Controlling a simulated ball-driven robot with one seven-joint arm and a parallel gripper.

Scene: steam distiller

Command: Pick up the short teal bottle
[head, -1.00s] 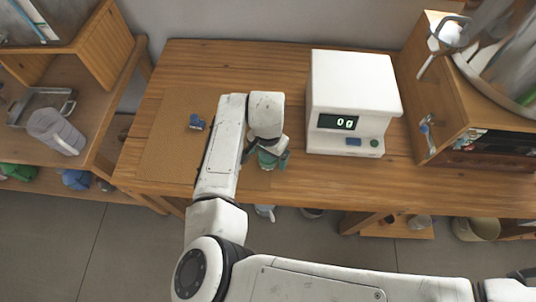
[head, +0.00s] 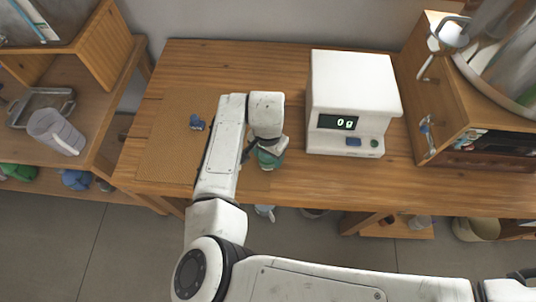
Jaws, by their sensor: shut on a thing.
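The short teal bottle (head: 267,160) is on the wooden table, near its front edge and left of the white scale. Only part of it shows below my wrist. My gripper (head: 262,152) is at the bottle, shut on it. The fingers are mostly hidden by my white wrist and the bottle, and I cannot tell whether the bottle touches the table.
A white scale (head: 353,85) reading 0 g stands to the right. A small blue object (head: 197,122) lies on the brown mat (head: 165,145) left of my arm. A shelf (head: 95,110) with a pitcher (head: 56,132) is at left, a wooden cabinet (head: 432,60) at right.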

